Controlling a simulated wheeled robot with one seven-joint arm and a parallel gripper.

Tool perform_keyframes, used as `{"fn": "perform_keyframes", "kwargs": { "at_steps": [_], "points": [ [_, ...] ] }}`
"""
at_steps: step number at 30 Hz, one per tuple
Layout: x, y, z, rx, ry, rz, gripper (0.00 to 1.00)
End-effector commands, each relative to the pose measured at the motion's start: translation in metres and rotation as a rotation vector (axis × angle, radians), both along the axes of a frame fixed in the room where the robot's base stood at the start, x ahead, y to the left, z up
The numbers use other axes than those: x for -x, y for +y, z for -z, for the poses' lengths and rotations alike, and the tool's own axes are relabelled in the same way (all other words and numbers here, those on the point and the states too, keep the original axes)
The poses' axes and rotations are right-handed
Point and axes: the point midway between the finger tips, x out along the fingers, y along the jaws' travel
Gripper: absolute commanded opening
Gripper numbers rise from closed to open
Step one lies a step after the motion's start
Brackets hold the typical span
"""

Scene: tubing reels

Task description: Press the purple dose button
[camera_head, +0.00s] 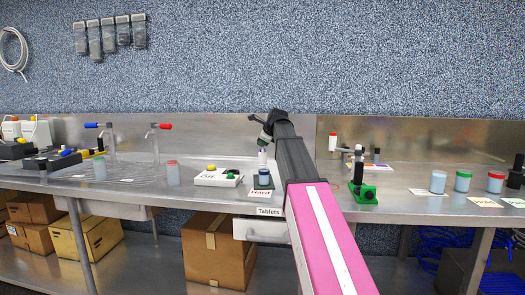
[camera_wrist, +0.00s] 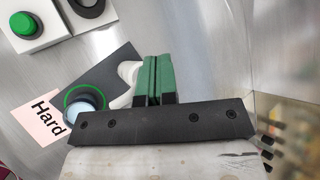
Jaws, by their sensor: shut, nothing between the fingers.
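My gripper (camera_wrist: 155,76) shows in the wrist view with its green-padded fingers shut together and nothing between them. Beside and partly behind the fingers is a dark base plate (camera_wrist: 118,72) with a white part (camera_wrist: 128,72) on it. A pale blue round top inside a green ring (camera_wrist: 84,103) sits to the left, by a pink card (camera_wrist: 37,115) reading "Hard". In the head view, a small white upright part with a purplish top (camera_head: 262,156) stands behind a dark vessel (camera_head: 263,179) and below my wrist. I cannot tell for sure whether that top is the purple dose button.
Blue and red taps (camera_head: 163,126) are further left. A green-based stand (camera_head: 363,192) and lidded jars (camera_head: 462,181) are right of my arm. A metal back panel (camera_head: 215,138) runs behind.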

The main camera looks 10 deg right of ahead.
Motion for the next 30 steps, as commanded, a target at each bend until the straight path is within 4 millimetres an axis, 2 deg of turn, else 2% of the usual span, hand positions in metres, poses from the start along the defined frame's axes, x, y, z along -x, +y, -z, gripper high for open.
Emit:
{"fn": "perform_keyframes", "kwargs": {
  "at_steps": [30],
  "points": [
    [0.0002, 0.0000, 0.0082, 0.000, 0.000, 0.000, 0.00]
  ]
}}
